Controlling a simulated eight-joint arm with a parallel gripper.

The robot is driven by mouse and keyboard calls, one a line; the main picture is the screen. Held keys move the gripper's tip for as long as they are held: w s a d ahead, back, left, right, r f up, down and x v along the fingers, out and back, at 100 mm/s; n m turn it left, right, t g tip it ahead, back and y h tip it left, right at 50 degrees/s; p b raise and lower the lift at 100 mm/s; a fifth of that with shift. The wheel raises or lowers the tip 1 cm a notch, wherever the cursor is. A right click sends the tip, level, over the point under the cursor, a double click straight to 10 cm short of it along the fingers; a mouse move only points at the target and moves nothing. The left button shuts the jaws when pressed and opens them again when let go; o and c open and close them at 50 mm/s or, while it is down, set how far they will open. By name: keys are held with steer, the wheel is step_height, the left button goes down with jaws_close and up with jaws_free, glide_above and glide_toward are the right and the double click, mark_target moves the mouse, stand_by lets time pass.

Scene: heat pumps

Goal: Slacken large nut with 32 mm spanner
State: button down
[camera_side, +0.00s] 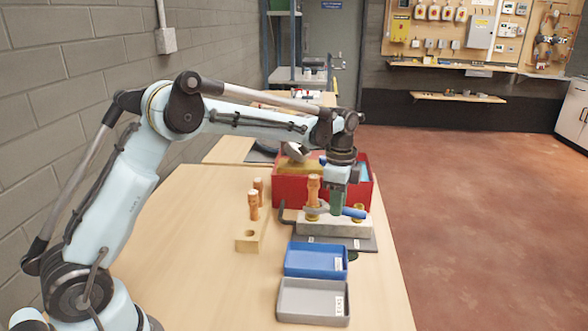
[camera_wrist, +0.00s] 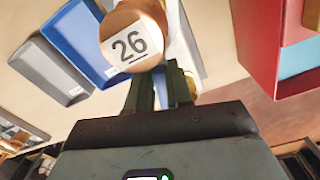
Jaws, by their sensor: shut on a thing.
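My gripper (camera_side: 337,209) is low over the grey block (camera_side: 335,229) and shut on a blue-handled spanner (camera_side: 355,212), which lies level across the block's top. The grip itself is partly hidden. A brass nut (camera_side: 359,206) shows at the block's right end, behind the blue handle. Another brass fitting (camera_side: 312,214) is at the left, below an upright wooden handle (camera_side: 313,188).
A wooden stand (camera_side: 248,243) with wooden-handled tools (camera_side: 254,206) is at the left. Blue (camera_side: 315,274) and grey (camera_side: 311,314) trays lie in front. A red box (camera_side: 288,191) stands close behind the block. The left part of the table (camera_side: 180,240) is clear.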

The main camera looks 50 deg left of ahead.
steer(key=shift+w, duration=0.15)
steer(key=shift+w+a+n, duration=0.15)
steer(key=shift+w+n, duration=0.1)
steer(key=shift+n, duration=0.55)
steer(key=shift+w+a, duration=0.1)
